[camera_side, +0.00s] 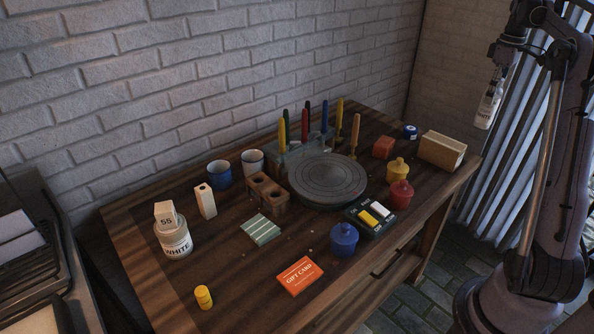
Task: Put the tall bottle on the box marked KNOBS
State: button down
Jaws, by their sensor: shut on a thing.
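My gripper (497,73) is at the upper right, high and to the right of the table's far right corner. It is shut on a tall white bottle (487,108) with a dark-lettered label, which hangs slightly tilted below the fingers. No KNOBS marking is readable in this view. A cream and brown box (442,150) lies at the table's right end, below and left of the bottle. A small orange-red box (383,147) stands to its left. I cannot tell which of them, if either, is marked KNOBS.
A grey turntable (327,180) fills the table's middle, with upright coloured tools (304,125) behind it. Yellow (397,170), red (400,194) and blue (344,239) lidded pots stand nearby. A WHITE jar (174,239) bears a block marked 55.

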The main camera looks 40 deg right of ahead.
jog(key=shift+s+d+r, duration=0.1)
jog(key=shift+s+d, duration=0.2)
jog(key=shift+s, duration=0.25)
jog(key=w+a+f, duration=0.1)
jog(key=w+f, duration=1)
jog(key=shift+w, duration=0.15)
jog(key=shift+f, duration=0.1)
jog(key=c, duration=0.7)
grip_release()
